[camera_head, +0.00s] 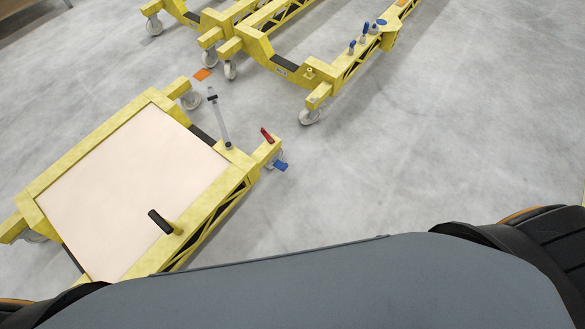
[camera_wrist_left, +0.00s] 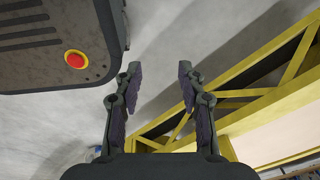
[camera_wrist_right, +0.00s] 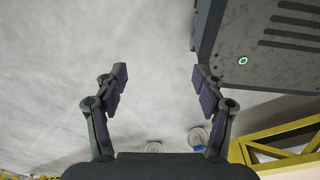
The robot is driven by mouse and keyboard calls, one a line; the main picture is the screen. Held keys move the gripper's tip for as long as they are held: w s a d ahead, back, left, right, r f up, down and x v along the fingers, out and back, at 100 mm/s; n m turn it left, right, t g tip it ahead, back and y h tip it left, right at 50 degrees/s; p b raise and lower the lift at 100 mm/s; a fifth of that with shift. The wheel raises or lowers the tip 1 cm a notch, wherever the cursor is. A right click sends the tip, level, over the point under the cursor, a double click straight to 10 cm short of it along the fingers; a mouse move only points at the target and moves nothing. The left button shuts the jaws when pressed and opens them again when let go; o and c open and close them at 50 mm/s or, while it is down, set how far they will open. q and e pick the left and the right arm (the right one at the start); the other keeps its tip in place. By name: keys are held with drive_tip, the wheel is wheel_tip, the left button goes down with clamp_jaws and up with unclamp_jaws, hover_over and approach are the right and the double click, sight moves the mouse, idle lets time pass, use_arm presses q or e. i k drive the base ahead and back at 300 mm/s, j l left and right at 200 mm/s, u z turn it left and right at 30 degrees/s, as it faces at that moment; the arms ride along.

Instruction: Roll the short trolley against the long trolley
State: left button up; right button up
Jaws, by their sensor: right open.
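The short trolley (camera_head: 237,187) is a yellow frame with a pale panel (camera_head: 130,185), at the left in the head view. It has a black-handled post (camera_head: 166,222), a red handle (camera_head: 267,135) and a blue part (camera_head: 280,165). The long trolley (camera_head: 345,73) is yellow and stands farther off at the top, with a floor gap between the two. My left gripper (camera_wrist_left: 158,75) is open and empty beside the short trolley's yellow side frame (camera_wrist_left: 255,105). My right gripper (camera_wrist_right: 160,82) is open and empty over the floor, with yellow frame (camera_wrist_right: 285,140) at the lower right. Neither gripper shows in the head view.
Blue-topped handles (camera_head: 364,35) stand on the long trolley. The grey floor (camera_head: 450,140) at the right is clear. A brown edge (camera_head: 30,20) shows at the top left.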

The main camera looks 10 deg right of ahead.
sight(136, 196)
drive_tip(key=k+l, duration=0.1)
drive_tip(key=k, duration=0.15)
drive_tip(key=j+u, duration=0.1)
drive_tip(key=u, duration=1.35)
